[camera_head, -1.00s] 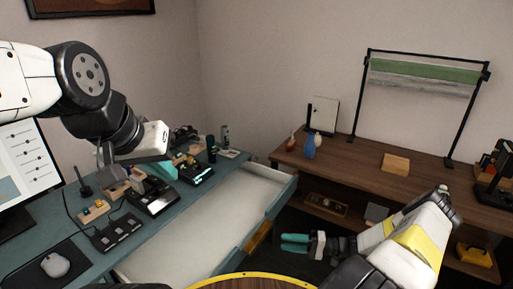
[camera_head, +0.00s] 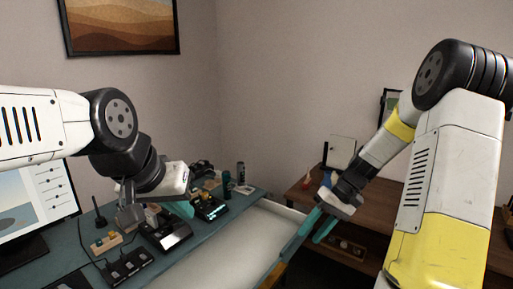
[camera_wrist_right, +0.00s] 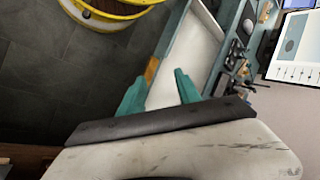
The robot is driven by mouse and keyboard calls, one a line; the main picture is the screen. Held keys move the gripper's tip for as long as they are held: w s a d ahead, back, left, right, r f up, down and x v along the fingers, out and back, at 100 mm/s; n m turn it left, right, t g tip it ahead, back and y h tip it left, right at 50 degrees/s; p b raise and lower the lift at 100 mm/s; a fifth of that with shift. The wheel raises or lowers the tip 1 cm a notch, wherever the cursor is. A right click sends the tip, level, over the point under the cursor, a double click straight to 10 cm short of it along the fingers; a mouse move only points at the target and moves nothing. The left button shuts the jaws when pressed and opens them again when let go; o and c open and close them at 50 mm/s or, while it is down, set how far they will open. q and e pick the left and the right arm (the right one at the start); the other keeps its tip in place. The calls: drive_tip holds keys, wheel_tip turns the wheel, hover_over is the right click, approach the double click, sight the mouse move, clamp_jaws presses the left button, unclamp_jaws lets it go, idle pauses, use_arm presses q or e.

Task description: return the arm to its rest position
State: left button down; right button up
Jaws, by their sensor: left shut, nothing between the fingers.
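My right gripper (camera_head: 311,231) hangs in the middle right of the head view, its teal fingers pointing down and left past the front corner of the open drawer. Its fingers are apart and nothing is between them; they also show in the right wrist view (camera_wrist_right: 160,90). My right arm is raised, its elbow high at the right edge. My left gripper (camera_head: 182,209) is over the teal desk (camera_head: 213,226), among the devices there. It is shut and empty, its fingers partly hidden by its own body.
A brown workbench (camera_head: 385,215) is behind my right arm. A monitor (camera_head: 35,205) stands at left. A yellow-rimmed round object (camera_wrist_right: 110,15) lies on the dark floor.

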drive_tip(key=s+a+r+m+t+h, duration=0.1)
drive_tip(key=s+r+t+h, duration=0.3)
drive_tip(key=s+r, duration=1.2)
wheel_tip(320, 180, up, 3)
drive_tip(key=a+t, duration=0.1)
drive_tip(key=t, duration=0.2)
drive_tip(key=shift+t+h, duration=0.3)
drive_tip(key=shift+t, duration=0.1)
